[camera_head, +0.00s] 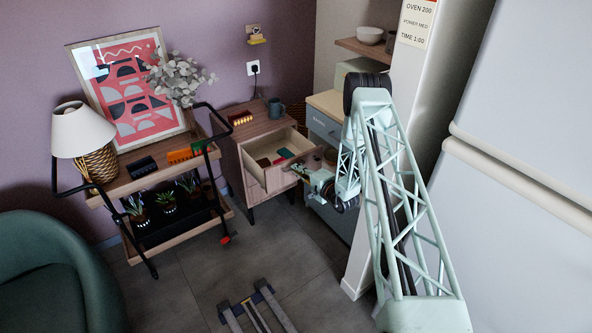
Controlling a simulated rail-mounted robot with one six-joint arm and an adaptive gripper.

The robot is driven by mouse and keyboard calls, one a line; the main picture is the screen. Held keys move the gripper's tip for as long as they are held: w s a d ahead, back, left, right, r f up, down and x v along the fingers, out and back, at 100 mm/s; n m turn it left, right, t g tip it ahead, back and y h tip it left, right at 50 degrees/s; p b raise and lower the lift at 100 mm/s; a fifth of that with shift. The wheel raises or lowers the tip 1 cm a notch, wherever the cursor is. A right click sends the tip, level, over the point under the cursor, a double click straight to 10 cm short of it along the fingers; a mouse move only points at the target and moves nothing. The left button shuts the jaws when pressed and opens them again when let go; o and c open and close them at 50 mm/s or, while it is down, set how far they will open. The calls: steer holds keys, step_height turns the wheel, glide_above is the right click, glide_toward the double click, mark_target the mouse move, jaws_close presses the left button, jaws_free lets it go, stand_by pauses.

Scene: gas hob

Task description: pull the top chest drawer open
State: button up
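The wooden chest (243,126) stands against the purple wall. Its top drawer (297,146) is pulled out, and its pale inside shows with a few small items in it, one green and some reddish. A closed-looking front lies below it. My gripper (297,169) is at the drawer's outer front edge, low and close to its front panel. The fingertips are small and partly hidden against the drawer, so I cannot tell whether they hold the handle. The handle itself is not clear.
A mug (275,108) stands on the chest. A two-tier trolley (140,180) with plants and a lamp (82,131) is at the left. A blue-grey cabinet (322,125) stands close on the right, beside a white column (398,110). The floor (250,240) before the chest is mostly clear.

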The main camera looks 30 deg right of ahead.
steer(key=o, duration=0.4)
steer(key=shift+r, duration=0.25)
steer(key=shift+w+r, duration=0.1)
steer(key=shift+r, duration=0.7)
steer(key=o, duration=1.7)
steer(key=r, duration=0.5)
steer(key=shift+w+r, duration=0.25)
steer(key=shift+r, duration=0.05)
steer(key=shift+c, duration=0.2)
steer(key=shift+s+r, duration=0.25)
steer(key=shift+r, duration=0.75)
steer(key=c, duration=1.6)
steer(key=shift+r, duration=0.25)
steer(key=shift+c, duration=0.2)
